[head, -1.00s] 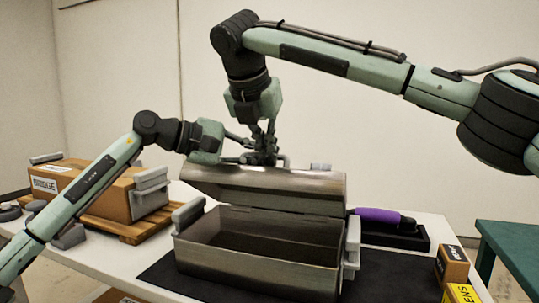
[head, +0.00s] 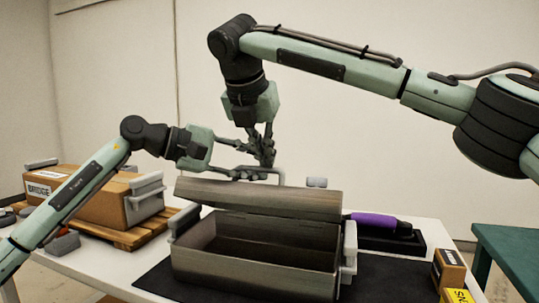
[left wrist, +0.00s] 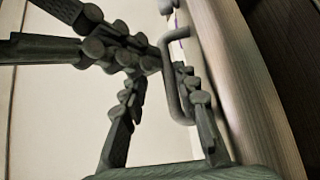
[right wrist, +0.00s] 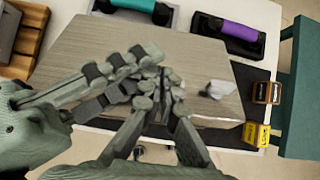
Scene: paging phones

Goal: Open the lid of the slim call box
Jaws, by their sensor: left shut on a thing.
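The slim call box (head: 255,272) is a grey metal-like box on a dark mat. Its lid (head: 260,198) is raised at the back, and the dark inside shows. A grey loop handle (left wrist: 172,75) stands on the lid; it also shows in the head view (head: 283,177). My left gripper (head: 262,174) is shut on this handle, its fingers close around it in the left wrist view. My right gripper (head: 266,160) is just above the handle and the left fingers. In the right wrist view its fingertips (right wrist: 160,88) are near each other; whether they are shut is unclear.
A purple-handled item (head: 382,221) lies in a black tray right of the box. Small brown (head: 449,268) and yellow (head: 458,296) boxes are at the front right. A cardboard box (head: 103,200) on a wooden pallet is at left. A green table (head: 505,250) stands at right.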

